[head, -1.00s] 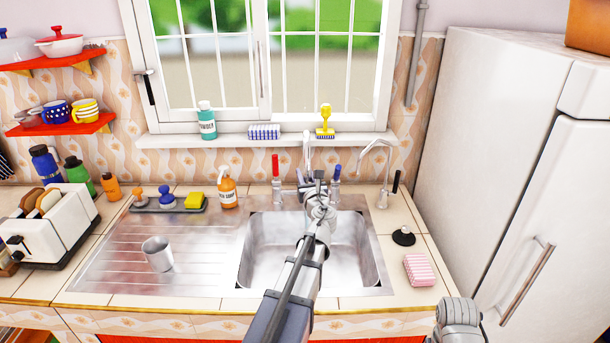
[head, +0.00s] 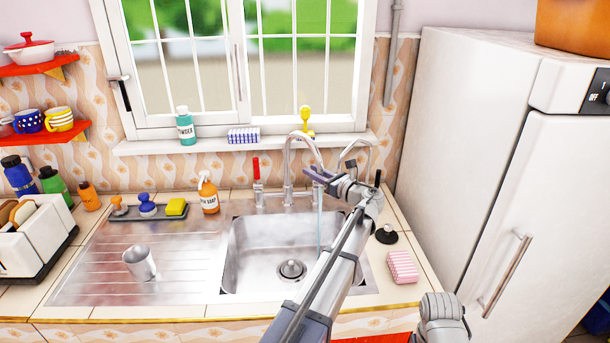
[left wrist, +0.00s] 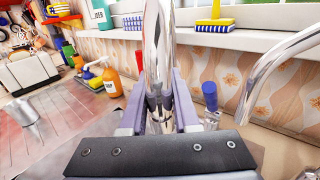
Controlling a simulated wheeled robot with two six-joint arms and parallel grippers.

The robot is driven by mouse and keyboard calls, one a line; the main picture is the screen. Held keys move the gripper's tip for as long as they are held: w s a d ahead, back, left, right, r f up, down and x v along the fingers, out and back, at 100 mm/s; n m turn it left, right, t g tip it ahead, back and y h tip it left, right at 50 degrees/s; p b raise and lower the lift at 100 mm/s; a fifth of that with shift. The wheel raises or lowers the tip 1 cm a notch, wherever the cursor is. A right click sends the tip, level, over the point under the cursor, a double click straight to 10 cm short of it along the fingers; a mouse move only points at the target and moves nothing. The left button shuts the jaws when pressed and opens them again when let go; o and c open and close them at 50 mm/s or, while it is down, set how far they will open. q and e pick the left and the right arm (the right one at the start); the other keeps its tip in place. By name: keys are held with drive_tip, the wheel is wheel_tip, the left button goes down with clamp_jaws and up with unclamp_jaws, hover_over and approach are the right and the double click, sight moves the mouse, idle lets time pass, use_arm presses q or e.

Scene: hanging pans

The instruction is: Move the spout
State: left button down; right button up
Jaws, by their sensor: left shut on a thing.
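The spout (head: 290,162) is a chrome gooseneck tap behind the sink, arching up and over to the right. My left gripper (head: 318,177) is at the spout's outer end, right of its base. In the left wrist view the spout (left wrist: 151,50) passes between the two purple-grey fingers of my left gripper (left wrist: 157,100), which is shut on it. A thin bluish stream of water (head: 319,228) falls below the spout's end into the right part of the sink (head: 262,245). The spout's tip is hidden by the gripper. My right gripper does not show.
A red-handled tap (head: 257,170) stands left of the spout. A second curved chrome tap (head: 358,150) stands to its right. A metal cup (head: 139,263), a soap bottle (head: 208,193), a black plug (head: 386,234) and a pink striped sponge (head: 402,266) surround the sink.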

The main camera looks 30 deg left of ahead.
use_arm(q)
drive_tip(key=shift+w+d, duration=0.25)
drive_tip(key=shift+w, duration=0.35)
drive_tip(key=shift+w+d, duration=0.25)
drive_tip(key=shift+w, duration=0.35)
drive_tip(key=c, duration=0.7)
unclamp_jaws()
drive_tip(key=shift+o, duration=0.2)
drive_tip(key=shift+d, duration=0.1)
drive_tip(key=v, duration=0.7)
drive_tip(key=shift+s+d, duration=0.15)
drive_tip(key=shift+d, duration=0.15)
